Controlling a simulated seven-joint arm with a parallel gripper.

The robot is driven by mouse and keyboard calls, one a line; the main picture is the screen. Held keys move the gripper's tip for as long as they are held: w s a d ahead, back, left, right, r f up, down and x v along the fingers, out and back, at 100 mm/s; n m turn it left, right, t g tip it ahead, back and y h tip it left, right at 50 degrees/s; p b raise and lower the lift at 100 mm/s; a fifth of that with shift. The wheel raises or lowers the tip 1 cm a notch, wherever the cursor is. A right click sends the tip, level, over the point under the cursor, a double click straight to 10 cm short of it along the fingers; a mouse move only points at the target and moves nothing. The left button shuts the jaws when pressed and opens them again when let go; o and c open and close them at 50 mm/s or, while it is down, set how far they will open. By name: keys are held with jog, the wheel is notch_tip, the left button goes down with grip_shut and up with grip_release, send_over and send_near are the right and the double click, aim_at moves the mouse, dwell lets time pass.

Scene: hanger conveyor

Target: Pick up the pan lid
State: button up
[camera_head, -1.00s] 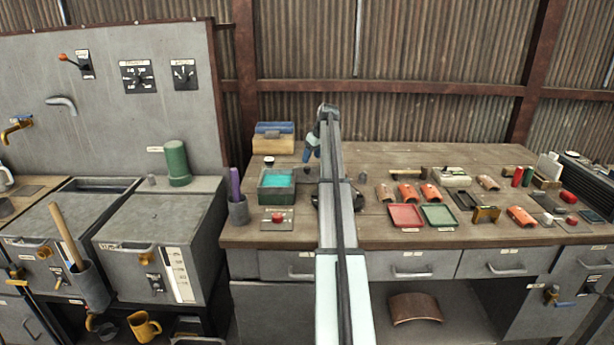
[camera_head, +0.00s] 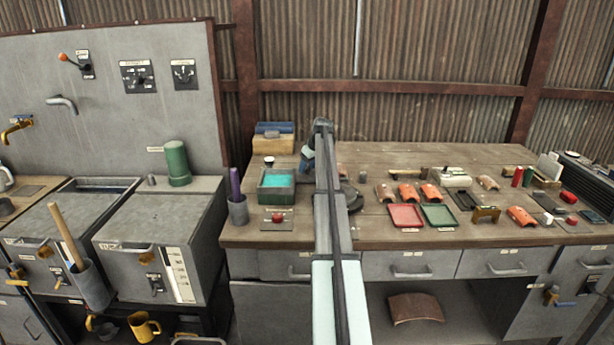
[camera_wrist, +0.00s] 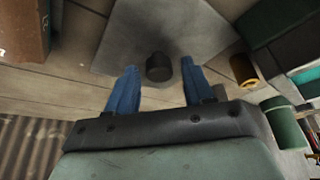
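I cannot tell how far the fingertips are above the lid. My gripper (camera_head: 308,157) is mostly hidden there too.

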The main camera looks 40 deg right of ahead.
aim_at(308, 168)
jog(key=c, duration=0.9)
jog(key=shift+o, duration=0.2)
jog(key=shift+r, duration=0.1)
jog(key=w+a+r, duration=0.3)
jog(key=a+r, duration=0.1)
jog(key=r, duration=0.8)
jog(key=s+a+r, duration=0.1)
jog(key=s+a, duration=0.2)
jog(key=a, duration=0.4)
jog(key=s+a+r, duration=0.1)
jog(key=s+a, duration=0.2)
jog(key=a, duration=0.4)
jog(key=shift+a, duration=0.2)
